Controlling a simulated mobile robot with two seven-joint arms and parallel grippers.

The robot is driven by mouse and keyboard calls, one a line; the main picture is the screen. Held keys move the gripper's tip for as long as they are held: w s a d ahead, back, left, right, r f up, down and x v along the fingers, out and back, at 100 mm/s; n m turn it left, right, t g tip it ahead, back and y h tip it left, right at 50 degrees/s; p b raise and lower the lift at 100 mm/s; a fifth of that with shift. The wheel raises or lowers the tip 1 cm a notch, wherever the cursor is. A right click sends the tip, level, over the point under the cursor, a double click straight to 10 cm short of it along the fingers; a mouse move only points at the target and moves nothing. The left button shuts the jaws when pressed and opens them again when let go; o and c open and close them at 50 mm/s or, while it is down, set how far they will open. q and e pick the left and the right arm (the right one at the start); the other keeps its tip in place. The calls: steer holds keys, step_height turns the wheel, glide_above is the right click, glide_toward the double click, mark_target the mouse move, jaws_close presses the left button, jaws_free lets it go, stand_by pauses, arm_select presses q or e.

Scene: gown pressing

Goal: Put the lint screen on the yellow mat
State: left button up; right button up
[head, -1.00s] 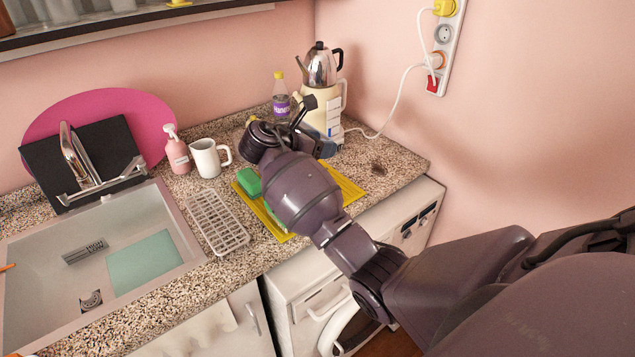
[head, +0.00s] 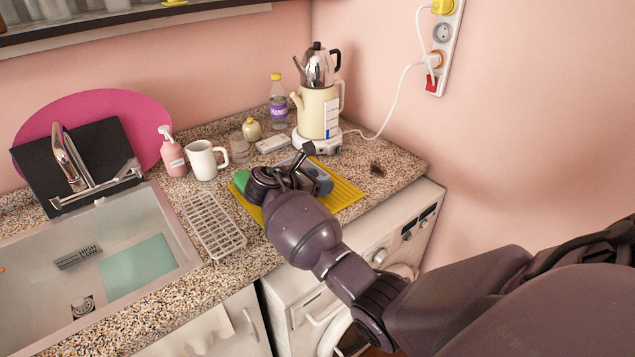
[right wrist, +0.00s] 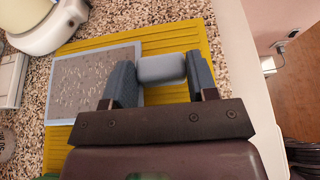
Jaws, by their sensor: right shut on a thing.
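The yellow mat (head: 346,193) lies on the granite counter and also shows in the right wrist view (right wrist: 215,56). The lint screen (right wrist: 88,80), a speckled grey panel with a pale blue-grey frame, is flat over the mat's left part in the right wrist view. I cannot tell whether it touches the mat. My right gripper (head: 314,178) is low over the mat; in the right wrist view its fingers (right wrist: 161,76) are shut on a grey block beside the frame, seemingly the screen's handle. The left finger covers part of the frame. My left gripper is out of view.
A green sponge (head: 241,179) lies at the mat's left edge. A white rack (head: 213,226) and the sink are further left. A cream kettle (head: 318,113) stands behind the mat, with a bottle (head: 277,104) and mug (head: 203,160) nearby. Counter right of the mat is mostly clear.

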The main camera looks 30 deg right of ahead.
steer(key=shift+f, duration=0.55)
steer(key=o, duration=1.1)
steer(key=shift+c, duration=0.2)
steer(key=shift+r, duration=0.1)
steer(key=shift+r, duration=0.3)
steer(key=p+v, duration=0.1)
steer(key=v, duration=1.1)
steer(key=shift+r, duration=0.2)
steer(key=shift+a, duration=0.1)
